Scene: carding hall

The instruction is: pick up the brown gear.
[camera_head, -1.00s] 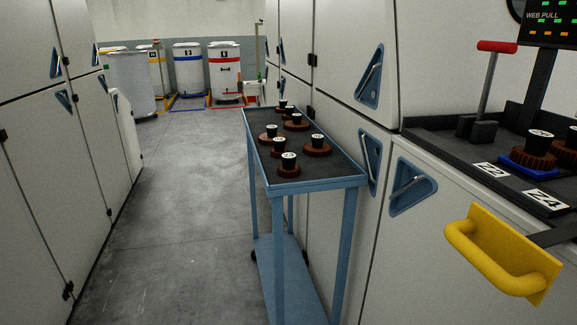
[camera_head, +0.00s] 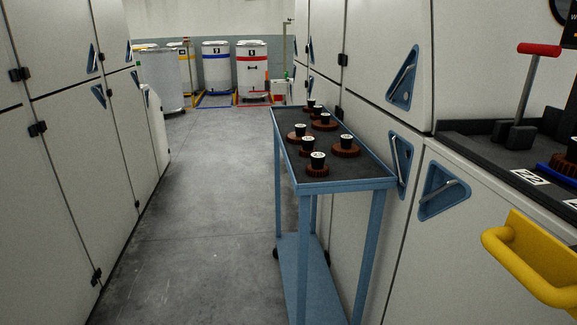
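Several brown gears with black hubs and pale tops stand on the dark top of a blue cart (camera_head: 345,185) in the middle of the view. The nearest brown gear (camera_head: 317,171) is at the cart's near end. Another brown gear (camera_head: 346,150) stands near the right edge, and one more brown gear (camera_head: 297,137) is near the left edge. A further brown gear (camera_head: 565,166) shows partly at the right picture edge, on a blue plate on the machine ledge. Neither of my grippers is in view.
A yellow handle (camera_head: 530,262) sticks out from the machine at lower right. A red-topped lever (camera_head: 539,49) stands on the ledge above. Grey floor (camera_head: 205,220) is clear left of the cart; cabinets line the left. Drums (camera_head: 252,70) stand at the back.

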